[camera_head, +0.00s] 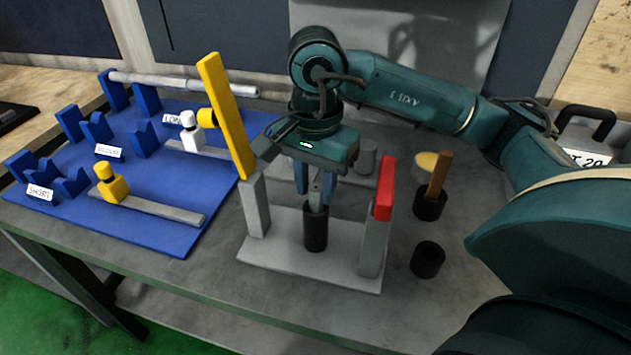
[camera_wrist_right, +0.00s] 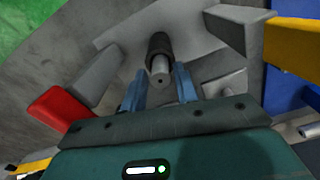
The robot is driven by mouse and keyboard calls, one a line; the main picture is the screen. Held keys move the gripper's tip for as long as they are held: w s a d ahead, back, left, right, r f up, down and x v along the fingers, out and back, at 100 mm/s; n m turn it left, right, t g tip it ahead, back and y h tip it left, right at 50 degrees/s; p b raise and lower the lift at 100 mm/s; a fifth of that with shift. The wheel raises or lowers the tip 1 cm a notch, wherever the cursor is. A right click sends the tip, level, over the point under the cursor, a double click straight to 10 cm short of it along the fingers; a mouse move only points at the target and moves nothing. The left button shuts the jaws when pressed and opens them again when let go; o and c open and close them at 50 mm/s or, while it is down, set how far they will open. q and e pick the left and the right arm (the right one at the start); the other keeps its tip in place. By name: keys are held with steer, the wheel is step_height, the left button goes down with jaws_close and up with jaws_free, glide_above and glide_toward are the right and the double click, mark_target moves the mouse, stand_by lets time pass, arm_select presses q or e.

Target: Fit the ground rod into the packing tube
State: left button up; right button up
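The black packing tube (camera_head: 315,232) stands upright on a grey base plate between two posts. A grey metal rod (camera_head: 316,198) is in it, its upper end sticking out of the mouth. In the right wrist view the rod's end face (camera_wrist_right: 160,79) points at the camera, with the dark tube (camera_wrist_right: 158,45) around it further off. My right gripper (camera_head: 315,188) points down over the tube. Its blue fingers (camera_wrist_right: 159,88) are open on either side of the rod, with visible gaps. How deep the rod sits is hidden. My left gripper is not in view.
A yellow bar (camera_head: 226,115) slants above the left post; a red block (camera_head: 384,188) tops the right post. Black cups (camera_head: 428,260) stand right, one with a wooden handle (camera_head: 439,175). A blue board (camera_head: 150,228) at left carries V-blocks and a long rod (camera_head: 180,83).

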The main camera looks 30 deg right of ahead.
steer(key=shift+o, duration=1.2)
steer(key=shift+r, duration=0.1)
steer(key=shift+r+p, duration=0.25)
steer(key=shift+p, duration=0.2)
arm_select(q)
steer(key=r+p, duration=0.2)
steer(key=p, duration=0.1)
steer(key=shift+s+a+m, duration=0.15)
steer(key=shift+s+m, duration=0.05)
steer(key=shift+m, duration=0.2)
arm_select(e)
step_height(320, 180, up, 12)
steer(key=shift+r, duration=0.25)
